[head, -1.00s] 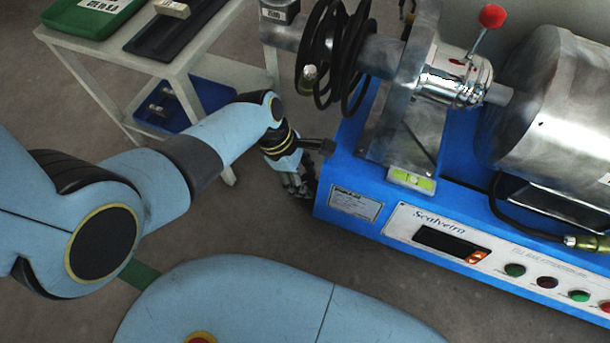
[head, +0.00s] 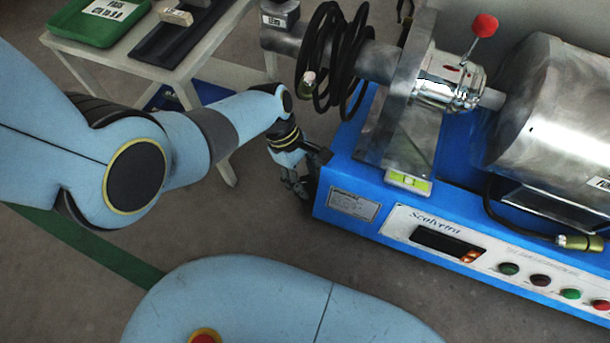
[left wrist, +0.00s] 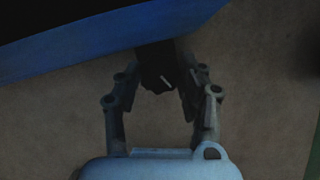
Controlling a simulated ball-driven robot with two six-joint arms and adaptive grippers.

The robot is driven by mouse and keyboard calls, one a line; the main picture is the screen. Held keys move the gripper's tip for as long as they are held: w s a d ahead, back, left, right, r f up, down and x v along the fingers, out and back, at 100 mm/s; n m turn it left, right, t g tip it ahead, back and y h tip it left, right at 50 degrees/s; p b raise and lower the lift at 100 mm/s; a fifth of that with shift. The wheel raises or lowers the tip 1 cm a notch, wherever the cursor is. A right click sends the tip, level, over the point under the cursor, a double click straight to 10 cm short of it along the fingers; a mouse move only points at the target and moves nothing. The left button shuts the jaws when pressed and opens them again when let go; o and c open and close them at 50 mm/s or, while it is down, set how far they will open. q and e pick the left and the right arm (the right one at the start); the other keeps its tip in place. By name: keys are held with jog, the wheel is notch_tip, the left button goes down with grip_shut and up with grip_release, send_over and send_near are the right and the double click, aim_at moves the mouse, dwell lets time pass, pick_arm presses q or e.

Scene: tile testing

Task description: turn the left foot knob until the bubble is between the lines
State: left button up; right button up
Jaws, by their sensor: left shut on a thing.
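The left foot knob (left wrist: 158,80) is a dark piece under the machine's left end, with a pale mark on it, in the left wrist view. My left gripper (left wrist: 160,82) is shut on it, a finger on each side. In the head view my left gripper (head: 302,188) is low beside the left corner of the blue machine base (head: 335,170), and the knob is hidden there. The yellow-green level vial (head: 408,182) lies on the base above the front panel. Its bubble is too small to place against the lines. My right gripper is not in view.
A pale side table (head: 180,68) with a green tray (head: 97,22) and a dark tray (head: 180,42) stands behind my left arm. Black coils (head: 335,60) and a red-knobbed lever (head: 484,25) rise above the base. Open floor lies in front.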

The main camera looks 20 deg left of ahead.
pick_arm(q)
jog(key=o, duration=1.1)
jog(key=shift+o, duration=0.2)
jog(key=v, duration=1.2)
jog(key=shift+w, duration=0.1)
